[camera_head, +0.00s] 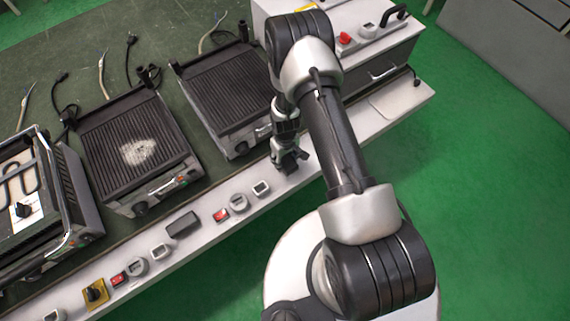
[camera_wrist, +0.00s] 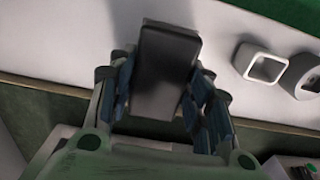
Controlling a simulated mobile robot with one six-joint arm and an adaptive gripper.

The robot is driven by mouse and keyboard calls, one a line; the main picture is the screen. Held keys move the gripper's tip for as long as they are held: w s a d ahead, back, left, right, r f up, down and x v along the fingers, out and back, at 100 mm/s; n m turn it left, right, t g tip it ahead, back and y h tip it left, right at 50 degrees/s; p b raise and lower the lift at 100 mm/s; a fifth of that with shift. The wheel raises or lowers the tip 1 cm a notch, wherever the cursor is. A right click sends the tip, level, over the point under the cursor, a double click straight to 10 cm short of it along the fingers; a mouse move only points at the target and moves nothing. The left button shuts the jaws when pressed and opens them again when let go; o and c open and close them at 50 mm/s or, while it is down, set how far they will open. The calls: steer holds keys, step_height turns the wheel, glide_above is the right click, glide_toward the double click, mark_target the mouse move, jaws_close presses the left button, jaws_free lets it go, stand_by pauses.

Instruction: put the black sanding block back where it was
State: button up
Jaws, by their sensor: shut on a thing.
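My gripper (camera_head: 290,163) is over the white front ledge (camera_head: 330,140), to the right of the right-hand grill. In the wrist view my gripper (camera_wrist: 165,95) is shut on a black sanding block (camera_wrist: 168,65), with the fingers along its two sides. The block's far end sticks out past the fingertips over the white ledge. I cannot tell whether it touches the ledge. In the head view the held block cannot be told apart from the dark fingers. Another dark grey block (camera_head: 182,224) lies on the ledge further left.
A white square ring (camera_head: 262,188), a round grey part (camera_head: 239,203) and a red switch (camera_head: 220,215) lie on the ledge left of my gripper. The middle grill (camera_head: 120,130) has a pale patch on its plate. A white-topped machine (camera_head: 370,50) stands at the right.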

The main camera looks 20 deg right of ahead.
mark_target(285, 164)
steer(key=shift+f+b, duration=0.5)
steer(key=shift+f, duration=1.4)
steer(key=shift+f, duration=0.15)
steer(key=o, duration=1)
